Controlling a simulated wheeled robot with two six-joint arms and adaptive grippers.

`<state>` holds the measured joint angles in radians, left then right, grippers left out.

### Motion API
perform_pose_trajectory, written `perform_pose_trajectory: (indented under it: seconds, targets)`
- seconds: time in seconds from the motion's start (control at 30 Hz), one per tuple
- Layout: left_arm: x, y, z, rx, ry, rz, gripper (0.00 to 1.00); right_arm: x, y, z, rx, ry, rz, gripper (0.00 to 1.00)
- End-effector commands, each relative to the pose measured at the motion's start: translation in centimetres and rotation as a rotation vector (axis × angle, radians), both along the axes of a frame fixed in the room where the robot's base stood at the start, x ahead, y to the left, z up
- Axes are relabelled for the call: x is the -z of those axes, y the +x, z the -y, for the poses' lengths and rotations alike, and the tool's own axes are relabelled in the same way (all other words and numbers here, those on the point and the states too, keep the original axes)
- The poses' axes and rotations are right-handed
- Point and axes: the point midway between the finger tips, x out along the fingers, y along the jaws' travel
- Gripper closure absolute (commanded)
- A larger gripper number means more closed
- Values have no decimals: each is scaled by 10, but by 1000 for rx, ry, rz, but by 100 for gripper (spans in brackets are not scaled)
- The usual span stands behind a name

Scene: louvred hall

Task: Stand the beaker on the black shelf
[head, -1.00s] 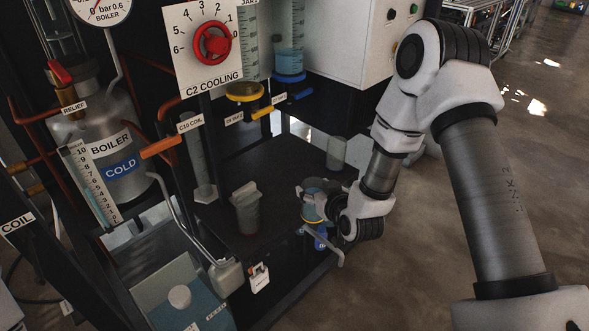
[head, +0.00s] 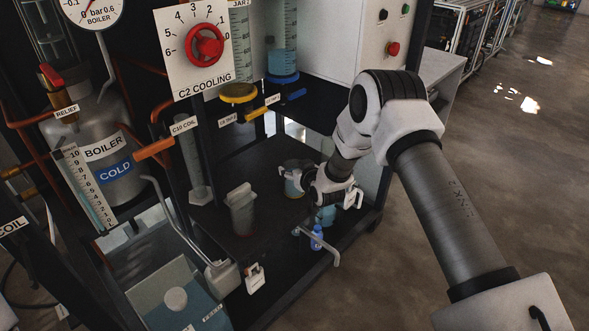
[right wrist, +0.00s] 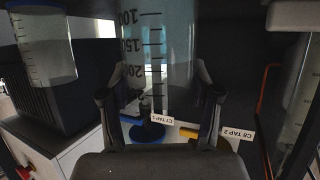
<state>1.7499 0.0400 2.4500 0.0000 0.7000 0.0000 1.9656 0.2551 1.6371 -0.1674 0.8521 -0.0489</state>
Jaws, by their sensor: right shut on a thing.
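A clear beaker (head: 293,180) with some contents is in my right gripper (head: 303,184), in the middle of the head view. It looks upright over the black shelf (head: 252,165); I cannot tell whether its base touches. In the right wrist view the beaker (right wrist: 165,50), with dark volume marks, fills the space between the two fingers (right wrist: 160,105). The fingers are shut on it. The wrist and fingers hide part of the beaker in the head view. My left gripper is not in view.
A tall cylinder (head: 195,165) stands farther left. The white control box (head: 335,45) is behind.

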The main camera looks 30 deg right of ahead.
Motion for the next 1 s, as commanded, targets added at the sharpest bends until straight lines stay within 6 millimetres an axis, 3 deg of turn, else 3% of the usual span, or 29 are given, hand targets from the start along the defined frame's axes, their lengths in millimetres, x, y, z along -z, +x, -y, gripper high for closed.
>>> perform_pose_trajectory:
  seconds: [0.23, 0.27, 0.3, 0.33, 0.73, 0.87, 1.0]
  targets:
    - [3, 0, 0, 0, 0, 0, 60, 3, 0, 0, 0, 0, 1, 89]
    - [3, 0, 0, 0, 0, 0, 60, 3, 0, 0, 0, 0, 0, 34]
    - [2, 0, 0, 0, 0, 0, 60, 2, 0, 0, 0, 0, 0, 20]
    - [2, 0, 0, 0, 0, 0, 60, 2, 0, 0, 0, 0, 0, 13]
    - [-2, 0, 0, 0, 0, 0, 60, -4, -2, 0, 0, 0, 0, 13]
    - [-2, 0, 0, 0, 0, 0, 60, -11, -22, -1, 1, 2, -2, 13]
    - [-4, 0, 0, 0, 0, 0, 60, -26, -57, -3, 2, 4, -2, 13]
